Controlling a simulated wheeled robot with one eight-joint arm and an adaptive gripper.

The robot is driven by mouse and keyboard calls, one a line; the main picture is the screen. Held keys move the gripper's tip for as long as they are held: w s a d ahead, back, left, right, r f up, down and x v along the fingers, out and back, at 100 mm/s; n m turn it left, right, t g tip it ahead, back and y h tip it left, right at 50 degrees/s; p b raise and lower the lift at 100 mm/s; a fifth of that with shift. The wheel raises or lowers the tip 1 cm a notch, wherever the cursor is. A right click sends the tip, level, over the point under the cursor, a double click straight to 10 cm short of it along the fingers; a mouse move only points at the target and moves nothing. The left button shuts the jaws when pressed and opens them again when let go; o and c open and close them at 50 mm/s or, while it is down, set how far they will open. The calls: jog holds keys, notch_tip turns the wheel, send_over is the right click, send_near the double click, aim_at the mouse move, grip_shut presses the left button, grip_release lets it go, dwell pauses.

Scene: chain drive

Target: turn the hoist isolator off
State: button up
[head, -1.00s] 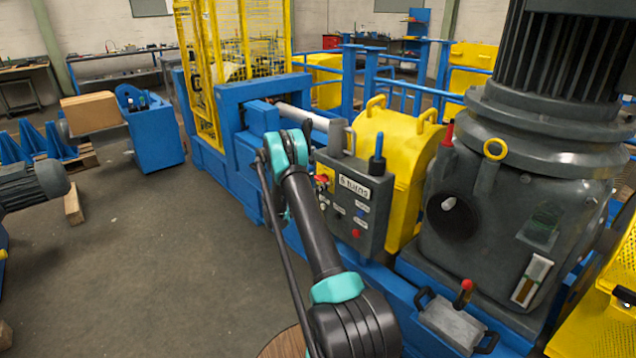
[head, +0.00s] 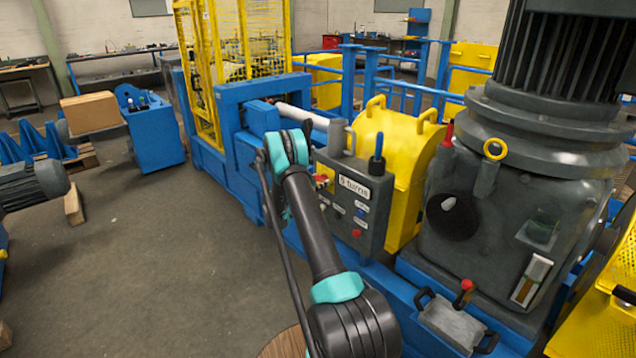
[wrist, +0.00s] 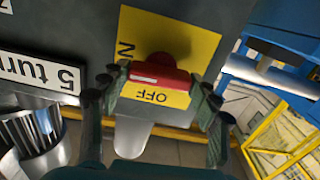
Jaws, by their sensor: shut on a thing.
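The hoist isolator is a red handle (wrist: 160,78) on a yellow plate (wrist: 192,42) in the wrist view. The handle lies nearly level across the plate, with a white mark at its left end. The plate's OFF label is just below the handle, and part of another label, an N, shows at upper left. My gripper (wrist: 157,80) is shut on the handle, one finger at each end. In the head view the isolator (head: 324,179) shows as a small red and yellow patch on the grey control box (head: 368,225); my arm hides my fingers there.
A white "5 turns" sign (wrist: 40,75) is beside the plate. The box carries a blue-topped lever (head: 377,150) and several buttons. A yellow guard (head: 400,150) and a large grey motor (head: 530,150) stand to the right. Open floor (head: 150,250) lies to the left.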

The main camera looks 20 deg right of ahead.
jog(key=n, duration=0.4)
jog(key=shift+n, duration=0.3)
jog(key=shift+w+a+f+n, duration=0.1)
jog(key=shift+n, duration=6.2)
jog(key=o, duration=1.2)
jog(key=shift+c, duration=0.2)
jog(key=shift+a, duration=0.1)
